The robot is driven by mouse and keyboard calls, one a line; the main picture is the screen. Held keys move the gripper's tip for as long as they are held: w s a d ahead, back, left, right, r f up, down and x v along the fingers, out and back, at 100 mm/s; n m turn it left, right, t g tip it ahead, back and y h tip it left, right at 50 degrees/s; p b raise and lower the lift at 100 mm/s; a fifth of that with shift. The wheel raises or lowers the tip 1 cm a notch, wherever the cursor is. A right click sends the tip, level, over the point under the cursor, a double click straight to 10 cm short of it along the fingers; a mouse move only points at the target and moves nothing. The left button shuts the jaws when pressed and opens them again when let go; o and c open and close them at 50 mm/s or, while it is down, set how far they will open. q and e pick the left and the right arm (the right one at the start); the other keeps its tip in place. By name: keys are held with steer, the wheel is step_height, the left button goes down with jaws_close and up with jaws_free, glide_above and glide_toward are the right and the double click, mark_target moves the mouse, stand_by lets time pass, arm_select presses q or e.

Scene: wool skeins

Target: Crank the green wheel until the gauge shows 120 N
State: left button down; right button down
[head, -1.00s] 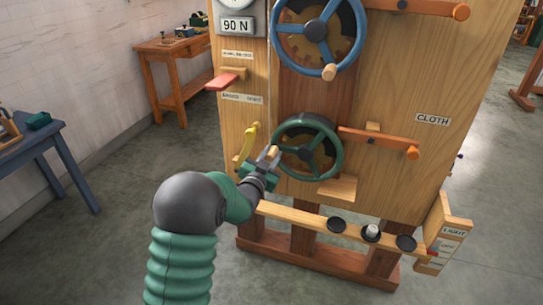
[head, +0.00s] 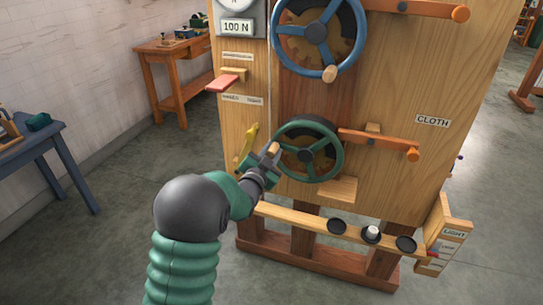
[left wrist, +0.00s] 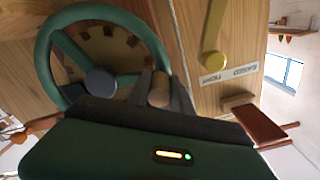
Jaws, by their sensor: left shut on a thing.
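The green wheel (head: 309,149) is on the lower front of the wooden panel. My left gripper (head: 271,153) is shut on the wheel's wooden crank knob, at the rim's left side. In the left wrist view the green wheel (left wrist: 98,82) fills the upper left, and the knob (left wrist: 158,91) sits between the two fingers. The gauge (head: 238,27) at the panel's top left reads 100 N; its dial is mostly cut off by the picture's top edge. My right gripper is not in view.
A blue wheel (head: 317,31) with its own knob sits above. A yellow lever (head: 249,142) is close to the left gripper, and a red paddle (head: 222,83) is higher up. An orange-tipped wooden bar (head: 380,142) reaches right from the green wheel. A ledge with black discs (head: 337,225) runs below.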

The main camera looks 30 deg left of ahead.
mark_target(282, 135)
arm_select(q)
steer(key=r+m, duration=0.1)
steer(key=d+r+m, duration=0.1)
steer(key=m, duration=0.1)
steer(key=shift+w+r, duration=0.1)
steer(key=shift+r, duration=0.25)
steer(key=shift+w+d+r+m, duration=0.15)
steer(key=shift+d+r+m, duration=0.25)
steer(key=shift+r+m, duration=0.45)
steer(key=shift+f, duration=0.15)
steer(key=c, duration=1.1)
jaws_free()
steer(key=shift+d, duration=0.1)
steer(key=shift+c, duration=0.2)
